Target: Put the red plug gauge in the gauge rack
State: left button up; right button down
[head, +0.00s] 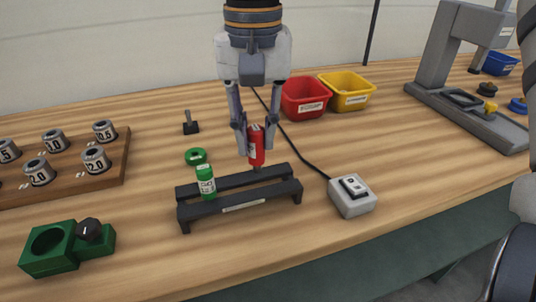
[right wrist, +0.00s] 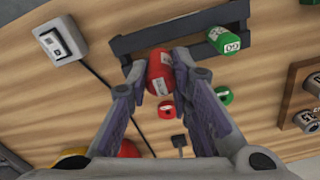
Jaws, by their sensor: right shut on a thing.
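The red plug gauge (head: 257,146) is upright between the fingers of my right gripper (head: 256,150), which is shut on it. It also shows in the right wrist view (right wrist: 159,69). The gauge rack (head: 243,207) is a black stand with two long bars and short legs. The red gauge's lower tip overlaps the rack's rear bar in the head view; I cannot tell whether it touches. A green plug gauge (head: 206,183) stands upright in the rack's left part and also shows in the right wrist view (right wrist: 223,40). My left gripper is not in view.
A green ring (head: 195,156) lies behind the rack; a red ring (right wrist: 165,109) shows in the wrist view. A grey switch box (head: 352,195) with a cable stands right of the rack. Red (head: 304,98) and yellow (head: 347,91) bins stand behind. A wooden weight board (head: 110,178) is left.

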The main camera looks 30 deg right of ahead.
jog(key=f, duration=0.2)
jog(key=d+f, duration=0.2)
jog(key=f, duration=0.1)
jog(key=shift+w+f, duration=0.2)
jog(key=shift+f, duration=0.1)
jog(key=c, duration=1.4)
grip_release()
jog(key=shift+f, duration=0.15)
jog(key=shift+c, duration=0.2)
notch_tip(320, 180, up, 12)
jog(key=shift+r, duration=0.2)
